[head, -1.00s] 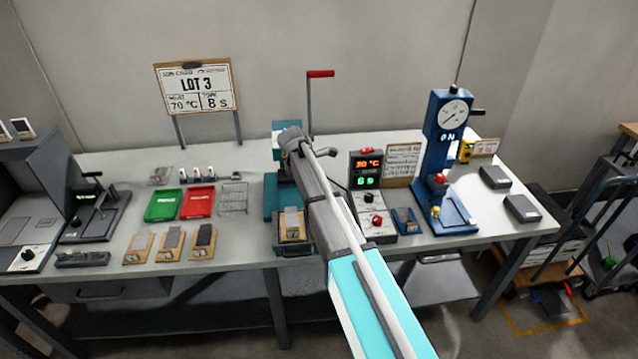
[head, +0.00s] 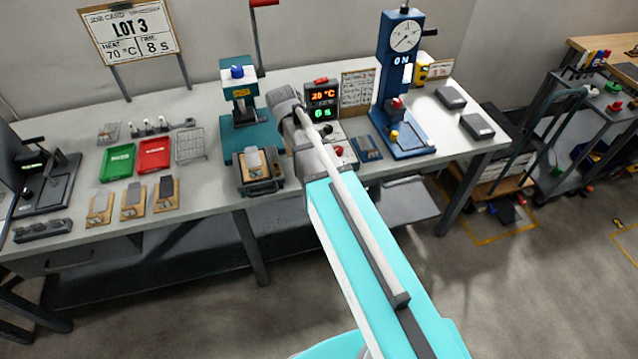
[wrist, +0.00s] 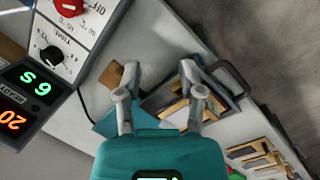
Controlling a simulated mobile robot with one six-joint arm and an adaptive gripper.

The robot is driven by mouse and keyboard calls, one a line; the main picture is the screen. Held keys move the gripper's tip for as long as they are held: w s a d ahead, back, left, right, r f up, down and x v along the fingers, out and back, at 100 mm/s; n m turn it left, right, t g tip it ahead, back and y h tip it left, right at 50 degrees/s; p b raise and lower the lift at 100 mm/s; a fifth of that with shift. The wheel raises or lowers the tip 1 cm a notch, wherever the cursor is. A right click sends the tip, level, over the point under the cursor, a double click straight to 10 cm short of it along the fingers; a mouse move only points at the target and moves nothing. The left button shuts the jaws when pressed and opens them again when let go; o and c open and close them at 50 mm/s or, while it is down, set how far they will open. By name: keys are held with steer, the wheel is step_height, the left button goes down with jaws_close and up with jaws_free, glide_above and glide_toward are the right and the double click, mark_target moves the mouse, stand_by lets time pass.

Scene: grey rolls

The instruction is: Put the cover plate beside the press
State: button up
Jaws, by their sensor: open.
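The teal press (head: 240,125) with a red-handled lever stands at mid-table. At its front is a dark tray (head: 262,187) holding a wooden block with a light grey plate (head: 253,160); I cannot tell whether this is the cover plate. Similar grey pieces sit on three wooden blocks (head: 132,200) to the left. My gripper (wrist: 158,82) shows in the wrist view with its fingers apart and nothing between them. The dark tray (wrist: 238,82) lies just beyond the fingers there. In the head view my arm hides the fingers, and its end is right of the press.
A control box (head: 322,100) with lit displays stands right of the press, close to my arm. A blue gauge press (head: 400,70) and two dark blocks are further right. Green (head: 118,162) and red (head: 154,154) trays and a wire rack (head: 190,146) are left.

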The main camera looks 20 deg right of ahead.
steer(key=s+d+m+y, duration=0.1)
steer(key=s+m+y, duration=0.1)
steer(key=s+m, duration=0.6)
steer(key=s, duration=0.6)
steer(key=shift+d+f+m, duration=0.25)
steer(key=shift+d+m, duration=0.05)
steer(key=shift+m, duration=0.1)
